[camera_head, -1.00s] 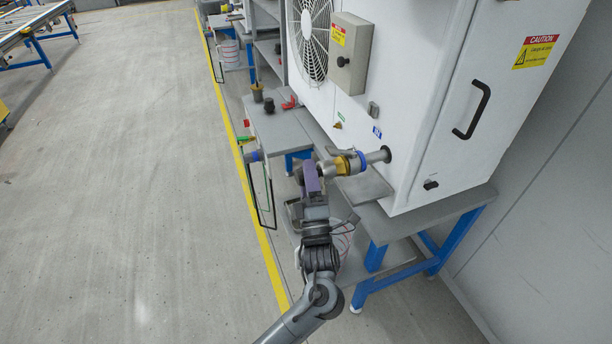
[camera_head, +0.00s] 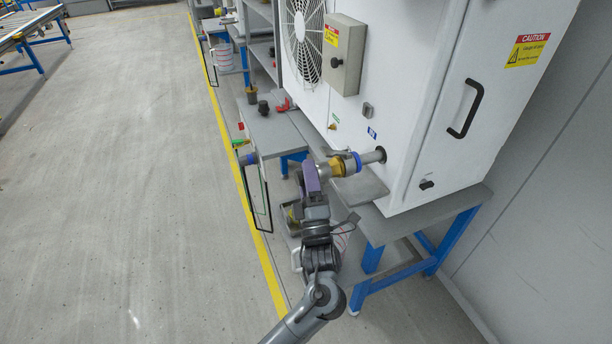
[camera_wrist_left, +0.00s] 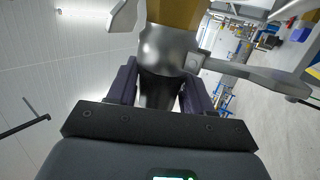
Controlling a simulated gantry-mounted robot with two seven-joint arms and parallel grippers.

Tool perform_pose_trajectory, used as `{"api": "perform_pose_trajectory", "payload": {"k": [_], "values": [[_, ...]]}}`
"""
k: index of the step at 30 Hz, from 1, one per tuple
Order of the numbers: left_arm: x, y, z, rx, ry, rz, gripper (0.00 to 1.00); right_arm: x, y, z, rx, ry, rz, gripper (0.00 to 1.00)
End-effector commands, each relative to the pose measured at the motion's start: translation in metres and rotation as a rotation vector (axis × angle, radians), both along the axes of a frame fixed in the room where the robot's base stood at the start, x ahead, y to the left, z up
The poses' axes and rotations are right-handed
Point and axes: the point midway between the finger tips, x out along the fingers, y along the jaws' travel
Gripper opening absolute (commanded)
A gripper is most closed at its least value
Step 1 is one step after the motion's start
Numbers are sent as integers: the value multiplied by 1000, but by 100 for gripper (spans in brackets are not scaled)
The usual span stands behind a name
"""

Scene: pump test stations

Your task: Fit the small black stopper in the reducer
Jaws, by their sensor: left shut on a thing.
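The grey metal fitting that looks like the reducer (camera_head: 323,172) is at the left end of a pipe assembly with a brass part (camera_head: 339,166) and a blue collar, sticking out from the white cabinet. My left gripper (camera_head: 311,178), with purple fingers, is at that open end. In the left wrist view, its fingers (camera_wrist_left: 158,88) are shut on both sides of a black tapered piece, the stopper (camera_wrist_left: 157,92). The stopper lines up with the grey fitting (camera_wrist_left: 168,50) and meets its edge; how deep it sits is hidden. My right gripper is not in view.
A grey lever handle (camera_wrist_left: 245,70) sticks out beside the fitting. A small bench (camera_head: 275,133) behind holds a black piece (camera_head: 263,108), a dark cup (camera_head: 251,95) and a red item (camera_head: 284,105). The white cabinet (camera_head: 400,110) stands to the right. Open floor lies left.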

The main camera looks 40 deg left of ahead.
Motion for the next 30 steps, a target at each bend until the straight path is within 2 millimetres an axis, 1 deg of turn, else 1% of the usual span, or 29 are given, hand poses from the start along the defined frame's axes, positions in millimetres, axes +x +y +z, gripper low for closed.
{"api": "perform_pose_trajectory", "payload": {"k": [9, 10, 15, 24, 30], "values": [[0, 0, 0, 0, 0, 0, 29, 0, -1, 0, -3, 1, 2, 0], [0, 0, 0, 0, 0, 0, 55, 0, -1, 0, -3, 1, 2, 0], [0, 0, 0, 0, 0, 0, 80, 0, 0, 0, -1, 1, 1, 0], [0, 0, -1, 0, 0, 0, 80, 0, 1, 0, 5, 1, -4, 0], [-2, -3, -7, -1, 0, -1, 80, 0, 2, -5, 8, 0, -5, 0]]}}
